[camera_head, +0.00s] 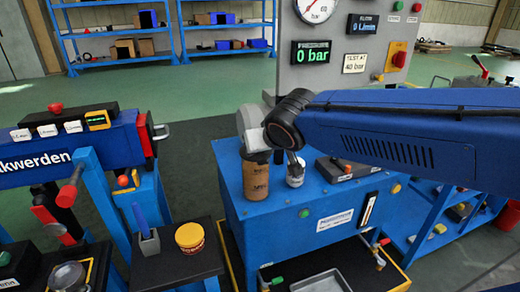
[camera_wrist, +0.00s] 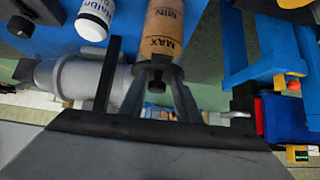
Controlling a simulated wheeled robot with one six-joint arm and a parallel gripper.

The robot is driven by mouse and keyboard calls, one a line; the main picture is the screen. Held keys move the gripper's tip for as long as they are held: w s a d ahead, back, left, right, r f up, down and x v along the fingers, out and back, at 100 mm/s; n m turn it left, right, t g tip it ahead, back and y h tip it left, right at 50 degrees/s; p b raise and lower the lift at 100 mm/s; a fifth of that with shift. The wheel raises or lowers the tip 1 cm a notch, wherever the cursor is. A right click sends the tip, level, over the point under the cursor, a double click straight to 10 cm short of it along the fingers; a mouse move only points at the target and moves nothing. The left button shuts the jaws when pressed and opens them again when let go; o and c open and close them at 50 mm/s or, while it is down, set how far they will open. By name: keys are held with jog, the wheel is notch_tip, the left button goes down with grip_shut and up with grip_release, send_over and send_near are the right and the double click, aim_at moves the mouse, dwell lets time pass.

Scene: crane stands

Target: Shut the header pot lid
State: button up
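The header pot (camera_head: 256,178) is a brown cylinder standing on the blue bench, below my wrist. In the wrist view the pot (camera_wrist: 163,25) shows MIN and MAX marks. A small dark knob (camera_wrist: 157,84) shows at the MAX end; I cannot tell clearly whether it belongs to the lid. My gripper (camera_wrist: 158,78) has its two grey fingers apart, one on each side of the knob, with no clear contact. In the head view my wrist hides the pot's top, so the lid's angle cannot be told.
A white labelled container (camera_head: 295,172) stands close to the right of the pot; it also shows in the wrist view (camera_wrist: 94,18). A dark block (camera_head: 345,168) lies farther right on the bench (camera_head: 300,213). A grey gauge panel (camera_head: 350,50) rises behind. A yellow tub (camera_head: 190,238) stands at left.

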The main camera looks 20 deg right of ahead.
jog(key=shift+s+d+f, duration=0.15)
jog(key=shift+s+f, duration=0.05)
jog(key=shift+f, duration=0.3)
jog(key=v, duration=1.7)
jog(key=shift+r, duration=0.65)
jog(key=s+d+f+g, duration=0.1)
jog(key=s+d+f, duration=0.1)
jog(key=f, duration=0.5)
jog(key=s+d+f+g, duration=0.2)
jog(key=f, duration=0.5)
jog(key=s+d+f+g, duration=0.1)
jog(key=s+d+f, duration=0.1)
jog(key=f, duration=0.5)
jog(key=shift+s+d+f+g, duration=0.25)
jog(key=shift+s+d+g, duration=0.15)
jog(key=shift+d, duration=0.1)
